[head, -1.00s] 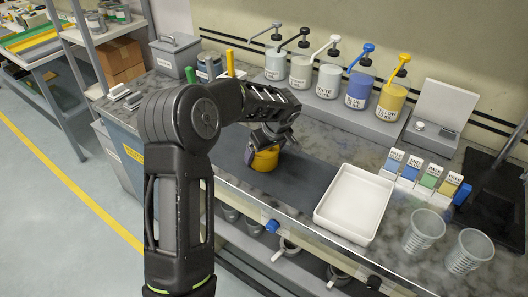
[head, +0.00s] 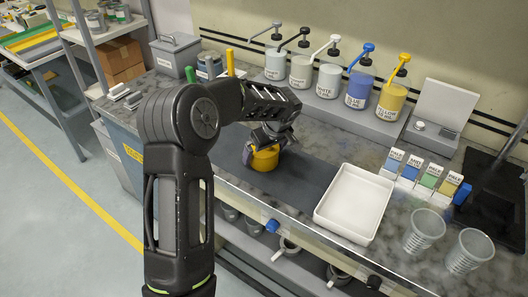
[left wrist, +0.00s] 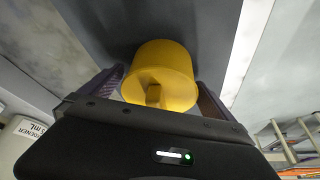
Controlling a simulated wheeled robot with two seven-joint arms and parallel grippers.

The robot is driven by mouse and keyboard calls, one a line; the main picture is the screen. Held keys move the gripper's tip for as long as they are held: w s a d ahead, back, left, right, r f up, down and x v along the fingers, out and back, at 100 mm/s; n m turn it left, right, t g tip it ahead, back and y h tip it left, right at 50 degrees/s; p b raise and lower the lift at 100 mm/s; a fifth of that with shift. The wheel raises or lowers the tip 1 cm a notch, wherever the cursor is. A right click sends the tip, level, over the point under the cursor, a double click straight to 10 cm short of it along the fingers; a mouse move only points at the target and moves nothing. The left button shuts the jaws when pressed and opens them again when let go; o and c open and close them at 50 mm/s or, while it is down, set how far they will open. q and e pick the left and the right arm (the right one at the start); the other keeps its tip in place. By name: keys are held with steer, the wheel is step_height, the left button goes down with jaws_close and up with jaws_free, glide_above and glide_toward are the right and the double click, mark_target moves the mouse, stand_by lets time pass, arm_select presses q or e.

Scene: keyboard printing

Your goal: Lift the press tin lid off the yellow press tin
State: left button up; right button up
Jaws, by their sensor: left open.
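The yellow press tin (head: 265,162) stands on the dark mat on the bench, partly hidden under my left gripper in the head view. In the left wrist view the tin (left wrist: 166,56) sits between the fingers. Its yellow lid (left wrist: 178,88) faces the camera, with a small knob (left wrist: 153,96) in the middle. My left gripper (left wrist: 160,80) is open, one finger on each side of the tin and lid. In the head view the left gripper (head: 263,148) is right at the tin's top. Whether the fingers touch it, I cannot tell. My right gripper is not in view.
A white tray (head: 319,214) lies to the right of the mat (head: 300,178). Pump bottles (head: 328,80) stand on a grey ledge behind. Labelled small boxes (head: 410,170) and two clear cups (head: 424,232) are at the right. The mat between tin and tray is clear.

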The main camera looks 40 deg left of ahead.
arm_select(q)
steer(key=shift+b+v, duration=0.75)
steer(key=shift+v, duration=3.05)
